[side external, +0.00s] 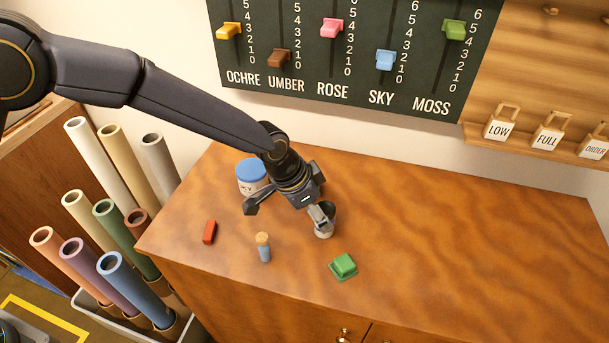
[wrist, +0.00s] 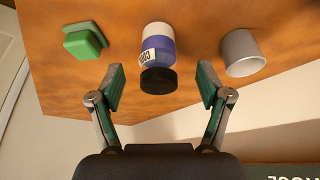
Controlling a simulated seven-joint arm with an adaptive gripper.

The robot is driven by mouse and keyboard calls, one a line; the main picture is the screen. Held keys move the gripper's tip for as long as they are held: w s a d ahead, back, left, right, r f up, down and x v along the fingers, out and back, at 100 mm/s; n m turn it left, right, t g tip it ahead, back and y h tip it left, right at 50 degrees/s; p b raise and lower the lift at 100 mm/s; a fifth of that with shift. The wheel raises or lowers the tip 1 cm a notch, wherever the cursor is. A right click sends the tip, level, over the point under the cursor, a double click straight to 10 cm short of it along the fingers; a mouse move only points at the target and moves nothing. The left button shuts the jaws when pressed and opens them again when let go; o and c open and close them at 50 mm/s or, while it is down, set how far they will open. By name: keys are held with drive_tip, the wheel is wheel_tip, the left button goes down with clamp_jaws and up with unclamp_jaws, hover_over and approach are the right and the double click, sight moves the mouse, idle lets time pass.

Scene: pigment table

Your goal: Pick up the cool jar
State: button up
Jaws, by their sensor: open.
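In the wrist view, a jar (wrist: 158,48) with a black lid, a blue-violet band and a white label stands on the wooden table, appearing upside down. The label's lettering seems to read "COOL". My gripper (wrist: 160,72) is open, its two green-padded fingers spread on either side of the jar in the picture. I see gaps between the jar and both fingers. In the side external view my gripper (side external: 286,211) is low over the table with its fingers apart. I cannot clearly make out the black-lidded jar there.
A blue-lidded jar (side external: 251,173) stands behind my gripper. A red block (side external: 209,232), a corked blue vial (side external: 263,249) and a green block (side external: 343,266) lie nearer the front. A grey cup (wrist: 242,53) is right of the jar. The table's right side (side external: 500,250) is clear.

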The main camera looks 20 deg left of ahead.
drive_tip(key=x, duration=0.5)
drive_tip(key=shift+d+f, duration=0.2)
drive_tip(key=shift+f, duration=0.1)
drive_tip(key=c, duration=1.3)
drive_tip(key=shift+r, duration=0.2)
